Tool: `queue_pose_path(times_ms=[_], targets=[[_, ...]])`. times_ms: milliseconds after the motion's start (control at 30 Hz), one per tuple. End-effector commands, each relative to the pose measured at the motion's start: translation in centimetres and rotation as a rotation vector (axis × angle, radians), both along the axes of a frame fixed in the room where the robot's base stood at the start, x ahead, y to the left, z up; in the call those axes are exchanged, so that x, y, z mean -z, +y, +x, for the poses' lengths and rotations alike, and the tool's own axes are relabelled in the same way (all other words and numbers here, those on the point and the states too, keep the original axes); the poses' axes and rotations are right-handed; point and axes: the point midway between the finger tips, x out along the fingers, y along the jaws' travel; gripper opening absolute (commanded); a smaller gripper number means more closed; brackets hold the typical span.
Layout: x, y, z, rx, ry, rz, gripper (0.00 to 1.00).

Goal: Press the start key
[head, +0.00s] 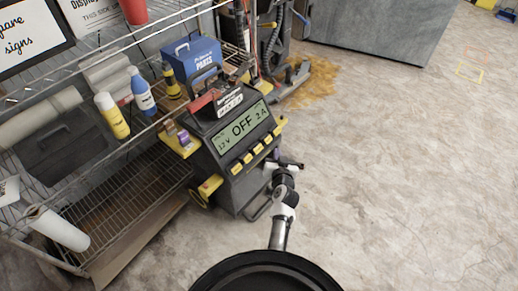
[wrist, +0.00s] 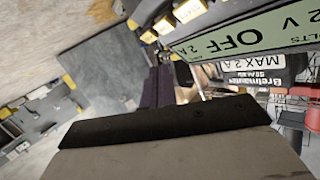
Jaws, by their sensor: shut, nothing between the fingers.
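A dark charger unit (head: 236,190) stands by the shelf in the head view. Its green display (head: 243,126) reads 12 V, OFF, 2 A. A row of several yellow keys (head: 258,149) sits below the display. My gripper (head: 290,165) is shut and empty, at the right side of the unit near the right end of the key row. In the wrist view the shut fingers (wrist: 158,88) are beside the display (wrist: 235,38) and keys (wrist: 163,25); contact cannot be told.
A wire shelf (head: 128,170) on the left holds bottles (head: 112,115) and a blue parts box (head: 192,62). A brown stain (head: 312,85) lies on the floor behind the unit. A large grey block (head: 370,30) stands at the back. The floor to the right is mostly clear.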

Motion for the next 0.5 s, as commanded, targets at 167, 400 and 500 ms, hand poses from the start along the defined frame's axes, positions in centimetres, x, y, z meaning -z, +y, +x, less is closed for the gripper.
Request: queue_pose_path(times_ms=[167, 400, 500], targets=[[1.2, 1.9, 1.4, -0.002, 0.001, -0.002, 0.00], [2.9, 3.9, 2.9, -0.002, -0.001, -0.003, 0.00], [3.3, 4.4, 3.2, -0.002, 0.000, -0.003, 0.00]])
